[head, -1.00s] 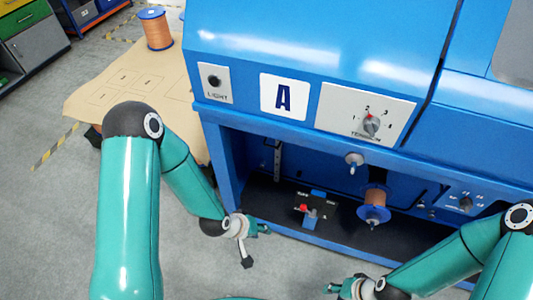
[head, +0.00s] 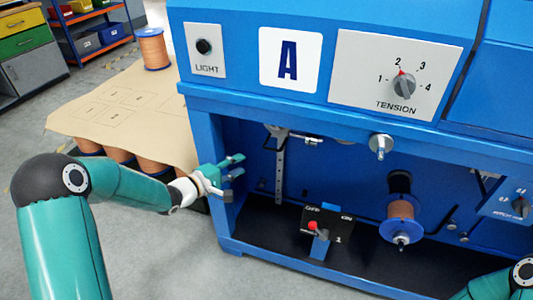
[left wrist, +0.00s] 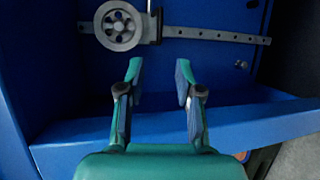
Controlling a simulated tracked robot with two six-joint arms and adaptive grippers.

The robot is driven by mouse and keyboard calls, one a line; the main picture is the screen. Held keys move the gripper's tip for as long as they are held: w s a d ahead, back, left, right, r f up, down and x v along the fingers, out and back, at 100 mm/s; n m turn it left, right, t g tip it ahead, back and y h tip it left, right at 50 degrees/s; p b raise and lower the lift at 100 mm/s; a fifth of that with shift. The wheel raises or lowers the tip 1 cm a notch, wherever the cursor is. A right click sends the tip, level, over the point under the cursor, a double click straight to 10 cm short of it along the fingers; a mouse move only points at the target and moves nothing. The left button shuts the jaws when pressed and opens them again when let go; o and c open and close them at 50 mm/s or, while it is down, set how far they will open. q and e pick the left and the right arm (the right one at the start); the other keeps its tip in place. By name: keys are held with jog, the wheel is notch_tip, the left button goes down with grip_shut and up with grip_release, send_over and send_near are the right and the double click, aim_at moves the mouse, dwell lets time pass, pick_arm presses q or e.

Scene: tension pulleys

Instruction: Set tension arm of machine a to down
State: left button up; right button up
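Machine A (head: 425,135) is blue, with an "A" plate (head: 290,60) above an open bay. Inside the bay's left part, a grey upright slotted bar (head: 280,178) carries the tension arm (head: 305,139) near its top. The left wrist view shows the arm's grey spoked pulley (left wrist: 118,25) at the left end of the slotted bar (left wrist: 220,36). My left gripper (head: 238,167) is at the bay's left front edge, left of the bar. Its two fingers (left wrist: 158,75) are apart and empty, short of the pulley. My right gripper is out of view.
A tension knob (head: 404,86) sits on a panel above the bay.

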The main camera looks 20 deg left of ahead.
aim_at(271, 149)
pick_arm(q)
jog(key=b+x, duration=0.3)
jog(key=x, duration=1.2)
jog(key=shift+w+d+f, duration=0.1)
grip_shut()
